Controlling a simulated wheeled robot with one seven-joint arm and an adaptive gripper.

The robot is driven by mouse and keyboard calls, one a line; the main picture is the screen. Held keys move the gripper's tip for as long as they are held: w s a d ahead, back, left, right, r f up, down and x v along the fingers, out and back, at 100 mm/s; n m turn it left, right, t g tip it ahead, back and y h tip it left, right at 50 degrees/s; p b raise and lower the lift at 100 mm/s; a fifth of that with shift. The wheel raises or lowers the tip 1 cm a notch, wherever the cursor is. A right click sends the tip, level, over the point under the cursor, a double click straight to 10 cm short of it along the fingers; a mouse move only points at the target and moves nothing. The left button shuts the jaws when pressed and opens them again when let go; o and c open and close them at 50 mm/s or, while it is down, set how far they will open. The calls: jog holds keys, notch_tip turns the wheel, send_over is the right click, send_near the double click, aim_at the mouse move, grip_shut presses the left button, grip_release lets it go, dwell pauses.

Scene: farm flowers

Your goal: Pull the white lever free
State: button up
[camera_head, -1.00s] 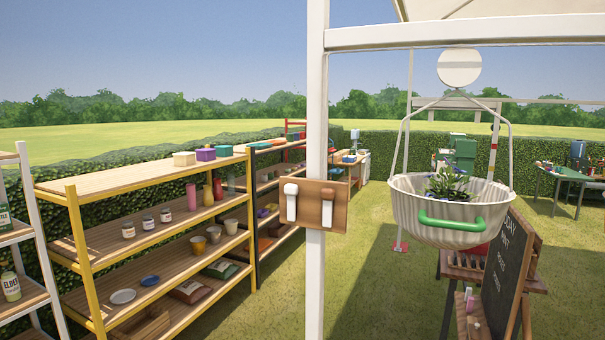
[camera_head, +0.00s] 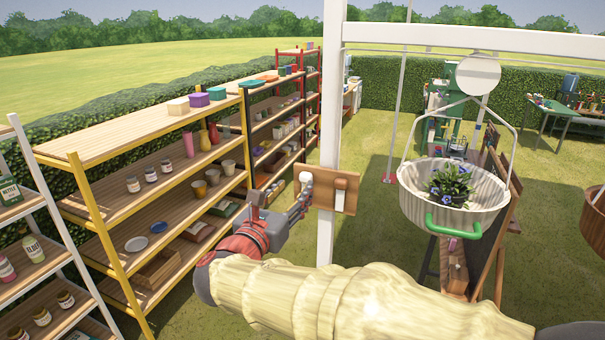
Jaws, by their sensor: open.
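A brown wooden plate (camera_head: 323,200) is fixed to the white post. It bears two levers side by side. The left one is the white lever (camera_head: 305,178), pale all over at its upper part. My gripper (camera_head: 302,199) is open at the left edge of the plate, just below the top of the white lever. Its fingers cover the white lever's lower part. I cannot tell whether they touch it or are around it.
The white post (camera_head: 331,110) stands behind the plate. A hanging white basin (camera_head: 470,208) with a green handle and purple flowers is to the right. Yellow-framed shelves (camera_head: 112,225) with pots and jars stand at left. A dark board (camera_head: 490,262) is below the basin.

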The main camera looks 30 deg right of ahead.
aim_at(304, 177)
jog(key=p+x, duration=0.1)
jog(key=x, duration=0.5)
jog(key=shift+w+d, duration=0.15)
jog(key=shift+c, duration=0.9)
grip_shut()
